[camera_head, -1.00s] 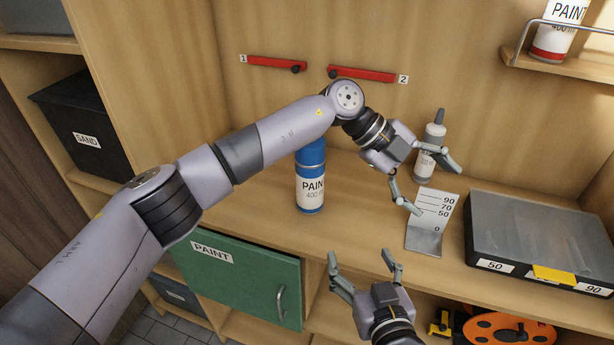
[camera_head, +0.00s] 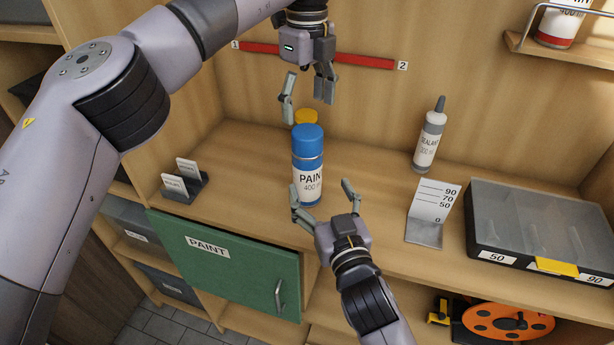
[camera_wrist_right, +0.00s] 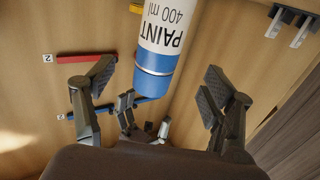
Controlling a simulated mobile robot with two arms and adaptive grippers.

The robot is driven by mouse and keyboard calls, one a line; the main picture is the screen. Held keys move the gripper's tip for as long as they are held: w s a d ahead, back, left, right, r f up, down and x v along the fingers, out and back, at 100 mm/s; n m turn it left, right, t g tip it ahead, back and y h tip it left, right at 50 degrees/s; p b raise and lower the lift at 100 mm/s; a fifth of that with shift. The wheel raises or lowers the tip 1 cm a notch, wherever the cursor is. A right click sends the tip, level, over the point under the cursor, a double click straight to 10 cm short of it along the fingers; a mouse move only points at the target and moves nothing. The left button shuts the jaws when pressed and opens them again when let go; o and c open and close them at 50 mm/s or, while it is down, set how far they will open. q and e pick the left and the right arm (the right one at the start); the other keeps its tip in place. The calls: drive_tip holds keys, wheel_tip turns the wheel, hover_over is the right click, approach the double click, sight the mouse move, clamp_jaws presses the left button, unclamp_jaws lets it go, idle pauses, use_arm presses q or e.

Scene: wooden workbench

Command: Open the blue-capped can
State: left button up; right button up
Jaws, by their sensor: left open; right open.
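The blue-capped can (camera_head: 308,165) stands upright on the bench, with a white PAINT 400 ml label. In the right wrist view the can (camera_wrist_right: 165,45) appears upside down, its blue cap low between the fingers. My left gripper (camera_head: 306,102) is open and empty, pointing down above the can, apart from the cap. My right gripper (camera_head: 321,193) is open at the front of the can, one finger near each side of its lower part. I cannot tell whether those fingers touch it. The left gripper also shows small in the right wrist view (camera_wrist_right: 140,115).
A sealant bottle (camera_head: 428,142), a graduated stand (camera_head: 432,212) and a lidded case (camera_head: 545,230) are to the right. Card holders (camera_head: 184,185) are left. A red rail (camera_head: 350,60) is on the back wall.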

sight(312, 170)
drive_tip(key=x, duration=1)
drive_tip(key=shift+d, duration=0.1)
drive_tip(key=shift+c, duration=0.3)
